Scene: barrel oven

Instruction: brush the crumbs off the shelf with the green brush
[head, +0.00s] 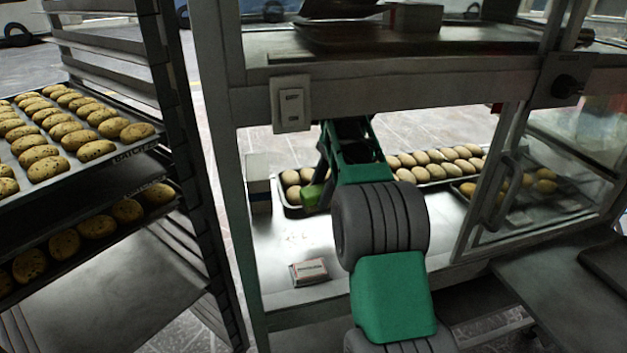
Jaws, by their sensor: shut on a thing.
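The white shelf (330,300) lies inside the glass-fronted cabinet. Faint small specks that look like crumbs (293,238) lie on its left part. My green and grey arm reaches in from the front, and my gripper (322,180) is over the shelf's back left part, partly hidden by the arm. It is shut on the green brush (312,197), which shows as a bright green piece beside the tray. The brush's bristles are not clear, and I cannot tell whether it touches the shelf.
A small box (309,272) lies on the shelf near its front edge. Trays of rolls (292,211) stand along the back. A cabinet post is at left, a part-open glass door (520,185) at right. A bread rack (110,155) stands at far left.

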